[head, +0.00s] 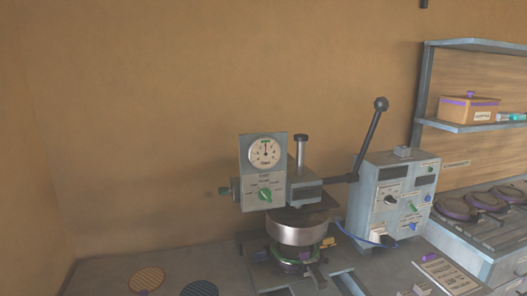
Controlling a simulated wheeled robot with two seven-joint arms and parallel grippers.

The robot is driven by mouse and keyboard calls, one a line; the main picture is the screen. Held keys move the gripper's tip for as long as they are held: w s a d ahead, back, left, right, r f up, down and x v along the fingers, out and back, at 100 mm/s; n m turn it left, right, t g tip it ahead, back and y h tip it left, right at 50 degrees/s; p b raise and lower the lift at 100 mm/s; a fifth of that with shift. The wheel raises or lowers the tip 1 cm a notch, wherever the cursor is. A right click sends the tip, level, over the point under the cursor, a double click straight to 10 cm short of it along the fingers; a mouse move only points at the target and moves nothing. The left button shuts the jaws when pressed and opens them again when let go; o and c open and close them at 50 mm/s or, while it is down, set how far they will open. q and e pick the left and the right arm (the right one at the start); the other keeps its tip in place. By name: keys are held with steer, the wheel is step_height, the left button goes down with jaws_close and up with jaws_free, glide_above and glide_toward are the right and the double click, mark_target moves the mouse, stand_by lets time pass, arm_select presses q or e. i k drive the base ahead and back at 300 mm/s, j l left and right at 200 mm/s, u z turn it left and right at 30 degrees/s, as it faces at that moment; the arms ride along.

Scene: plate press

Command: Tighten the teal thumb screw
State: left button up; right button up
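A metal cylinder (297,230) sits below the head, above a plate with a green and purple rim (291,256). Neither of my grippers is in view.
A long lever (369,138) with a ball end rises right of the press. A grey control box (388,195) with knobs stands beside it. Two round discs (146,279) (199,289) lie at the front left. Shelves (470,127) and purple-rimmed round pieces (455,210) are at right.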

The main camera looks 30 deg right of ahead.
mark_target(223, 191)
steer(key=z, duration=1.25)
steer(key=j+u, duration=0.15)
steer(key=k+j+u, duration=0.15)
steer(key=j, duration=0.25)
